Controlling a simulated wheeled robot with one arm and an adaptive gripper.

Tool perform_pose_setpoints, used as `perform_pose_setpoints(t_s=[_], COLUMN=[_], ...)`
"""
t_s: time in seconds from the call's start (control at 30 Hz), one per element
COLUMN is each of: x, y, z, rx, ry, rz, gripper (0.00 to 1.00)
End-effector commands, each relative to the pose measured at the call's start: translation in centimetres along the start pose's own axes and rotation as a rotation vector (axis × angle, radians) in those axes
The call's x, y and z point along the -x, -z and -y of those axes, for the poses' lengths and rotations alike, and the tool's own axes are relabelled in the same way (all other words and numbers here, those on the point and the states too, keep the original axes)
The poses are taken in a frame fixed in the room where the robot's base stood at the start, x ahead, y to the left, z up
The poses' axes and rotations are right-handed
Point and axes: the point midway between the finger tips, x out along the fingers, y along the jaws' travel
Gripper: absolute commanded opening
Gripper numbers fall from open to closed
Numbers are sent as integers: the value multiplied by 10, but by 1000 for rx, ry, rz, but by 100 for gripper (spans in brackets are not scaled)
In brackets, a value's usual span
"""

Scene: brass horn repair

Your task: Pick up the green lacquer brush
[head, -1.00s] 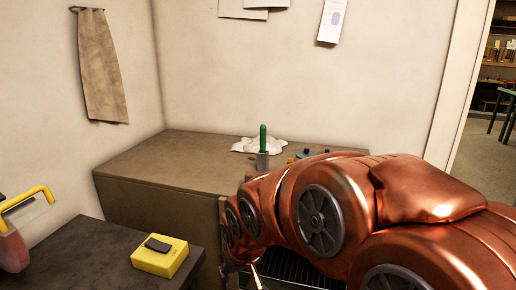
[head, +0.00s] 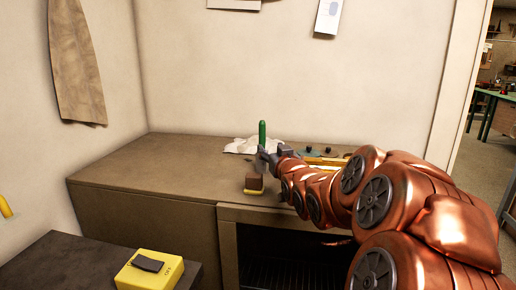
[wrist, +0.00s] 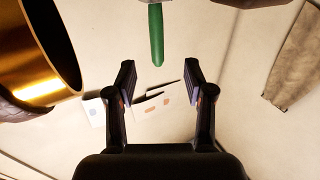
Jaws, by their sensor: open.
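The green lacquer brush (head: 262,134) stands with its green handle up at the back of the bench. Its lower part is hidden behind my gripper (head: 266,158) in the head view. My gripper is open and empty, reaching across the bench close to the brush. In the wrist view, the green handle (wrist: 156,38) enters from the top edge. Its end lies just beyond the gap between my two fingertips (wrist: 158,75), roughly centred and apart from both.
A crumpled white cloth (head: 240,146) lies behind the brush. A brown block with a yellow base (head: 253,184) sits near the bench's front edge. A brass cylinder (wrist: 52,50) is at upper left in the wrist view. A yellow switch box (head: 137,277) is at lower left. The bench's left side is clear.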

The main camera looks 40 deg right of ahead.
Motion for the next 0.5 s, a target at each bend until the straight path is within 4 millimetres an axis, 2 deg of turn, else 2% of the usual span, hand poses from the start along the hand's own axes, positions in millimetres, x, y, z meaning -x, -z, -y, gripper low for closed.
perform_pose_setpoints(t_s=[0.5], x=[-55], y=[-1], z=[0], rx=[-1], ry=[1], rz=[4], gripper=[53])
